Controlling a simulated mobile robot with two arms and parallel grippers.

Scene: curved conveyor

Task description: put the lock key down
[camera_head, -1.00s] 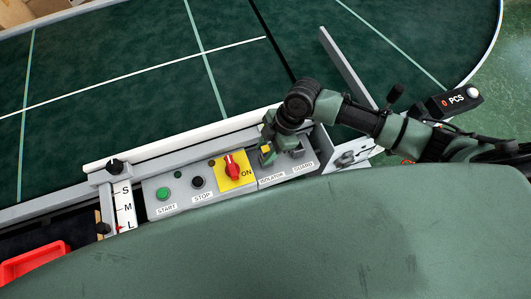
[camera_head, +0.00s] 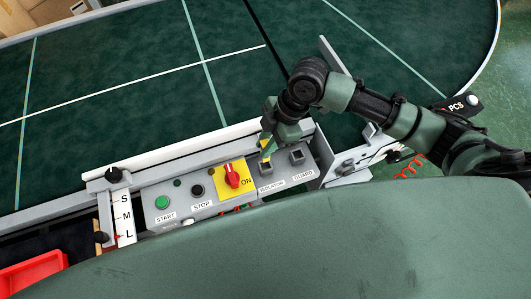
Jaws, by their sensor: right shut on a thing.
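My right gripper (camera_head: 266,150) hangs over the control panel (camera_head: 218,205), at the square lock (camera_head: 264,169) above the ISOLATOR label. It is shut on the lock key (camera_head: 265,143), of which a small yellow part shows between and beside the fingers. The rest of the key is hidden by the gripper, and I cannot tell whether its tip is in the lock or just above it. The GUARD lock (camera_head: 297,157) to the right shows a dark, empty top. My left gripper is not in view.
The panel also carries a red switch on yellow (camera_head: 232,175) marked ON, a black STOP button (camera_head: 197,190) and a green START button (camera_head: 162,202). Behind lies the dark green conveyor (camera_head: 130,100). A red tray (camera_head: 32,273) is at lower left. A PCS counter (camera_head: 462,105) is at right.

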